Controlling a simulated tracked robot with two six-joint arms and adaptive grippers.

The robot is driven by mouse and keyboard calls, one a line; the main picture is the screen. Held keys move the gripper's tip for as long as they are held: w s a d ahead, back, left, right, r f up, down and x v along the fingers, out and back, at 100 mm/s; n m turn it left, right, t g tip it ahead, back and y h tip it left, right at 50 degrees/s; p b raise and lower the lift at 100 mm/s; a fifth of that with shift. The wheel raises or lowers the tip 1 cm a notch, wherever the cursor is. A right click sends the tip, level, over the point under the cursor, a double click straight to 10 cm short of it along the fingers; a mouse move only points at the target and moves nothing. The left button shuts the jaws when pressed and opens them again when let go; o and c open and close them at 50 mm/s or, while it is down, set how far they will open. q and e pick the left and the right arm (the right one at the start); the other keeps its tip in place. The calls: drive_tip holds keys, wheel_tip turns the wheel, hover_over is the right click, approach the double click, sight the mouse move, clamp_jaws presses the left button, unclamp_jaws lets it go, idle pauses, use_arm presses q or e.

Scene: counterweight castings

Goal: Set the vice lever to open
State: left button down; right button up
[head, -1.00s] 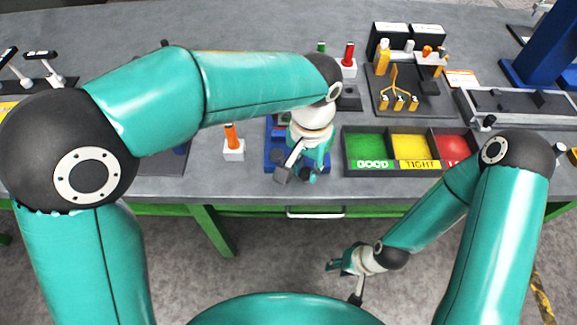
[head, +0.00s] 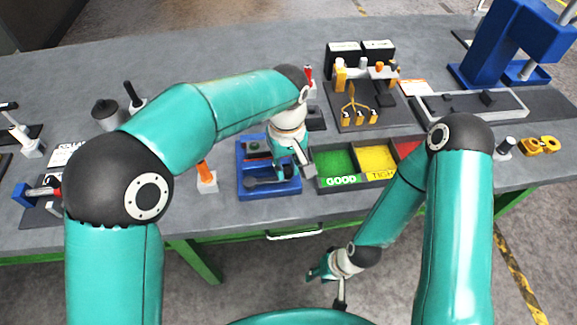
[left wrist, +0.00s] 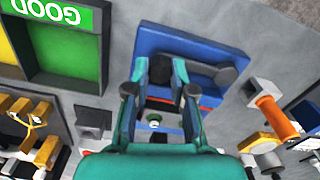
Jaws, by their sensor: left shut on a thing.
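The vice (head: 246,191) is a blue fixture near the table's front edge, left of the sorting tray. A dark lever (head: 262,183) with a rounded end lies across its front part. My left gripper (head: 288,176) is down over the right part of the vice. In the left wrist view the blue vice (left wrist: 205,55) lies beyond the fingers, and the gripper (left wrist: 165,72) is shut on the dark lever, whose round end (left wrist: 225,76) sticks out to the right. The fingers partly hide the held part. My right gripper (head: 320,270) hangs low before the table; its fingers are too small to read.
A sorting tray with a green compartment (head: 335,160) stands close to the right of the vice. An orange-handled tool (head: 205,174) in a white block stands to its left. A rack (head: 358,100) and a blue press (head: 500,45) stand farther back right. The table's front edge is near.

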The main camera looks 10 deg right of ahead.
use_arm(q)
drive_tip(key=shift+w, duration=0.1)
idle(0.5)
drive_tip(key=c, duration=1)
unclamp_jaws()
drive_tip(key=shift+r, duration=0.1)
wheel_tip(320, 180, up, 12)
drive_tip(key=shift+f, duration=0.1)
